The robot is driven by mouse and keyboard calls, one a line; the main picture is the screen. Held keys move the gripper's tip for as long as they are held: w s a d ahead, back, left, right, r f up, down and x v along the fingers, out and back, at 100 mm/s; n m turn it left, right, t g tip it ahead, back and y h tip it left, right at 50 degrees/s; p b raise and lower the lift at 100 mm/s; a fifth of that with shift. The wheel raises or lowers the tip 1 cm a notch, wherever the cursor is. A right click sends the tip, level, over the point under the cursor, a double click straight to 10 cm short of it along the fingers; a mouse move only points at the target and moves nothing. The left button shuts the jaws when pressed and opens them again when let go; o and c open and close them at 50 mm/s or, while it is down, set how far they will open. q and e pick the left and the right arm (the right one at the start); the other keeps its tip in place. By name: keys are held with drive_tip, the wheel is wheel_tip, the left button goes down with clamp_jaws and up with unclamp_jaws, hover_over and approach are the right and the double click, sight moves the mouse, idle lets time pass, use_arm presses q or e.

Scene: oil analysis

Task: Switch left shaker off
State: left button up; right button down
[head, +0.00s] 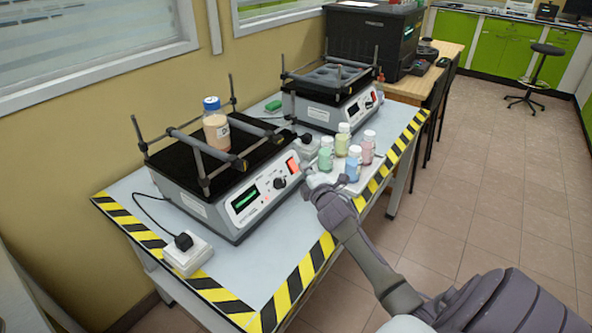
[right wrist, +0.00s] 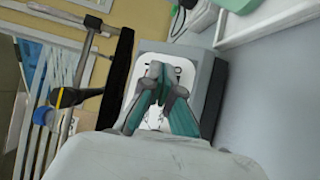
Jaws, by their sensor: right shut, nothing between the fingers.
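The left shaker (head: 205,205) stands at the near end of the table, with a black platform and bar frame. Its front panel has a display lit green (head: 245,199), a dark knob (head: 279,182) and a red switch (head: 293,164) at the right end. A bottle with a blue cap and tan liquid (head: 216,132) stands on the platform. My right gripper (head: 310,181) is shut and empty, close in front of the panel's right end by the red switch. In the right wrist view, its fingers (right wrist: 162,88) cover part of the white panel (right wrist: 178,65); contact cannot be told. My left gripper is out of view.
A second shaker (head: 325,112) stands further back. Several capped bottles (head: 326,153) with coloured contents stand on a white tray right of my gripper. A white socket box (head: 187,256) with a plug is at the near left corner. Striped tape (head: 305,273) edges the table.

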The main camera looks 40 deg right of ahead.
drive_tip(key=shift+w+f, duration=0.1)
drive_tip(key=shift+w+a+f, duration=0.1)
drive_tip(key=shift+w+f, duration=0.05)
drive_tip(key=shift+w, duration=0.1)
drive_tip(key=shift+w+f+b, duration=0.1)
drive_tip(key=shift+b, duration=0.3)
drive_tip(key=shift+w+f, duration=0.1)
drive_tip(key=shift+w, duration=0.05)
idle(0.5)
drive_tip(key=shift+s+r+p, duration=0.5)
drive_tip(key=shift+s+p, duration=0.15)
drive_tip(key=shift+p, duration=0.05)
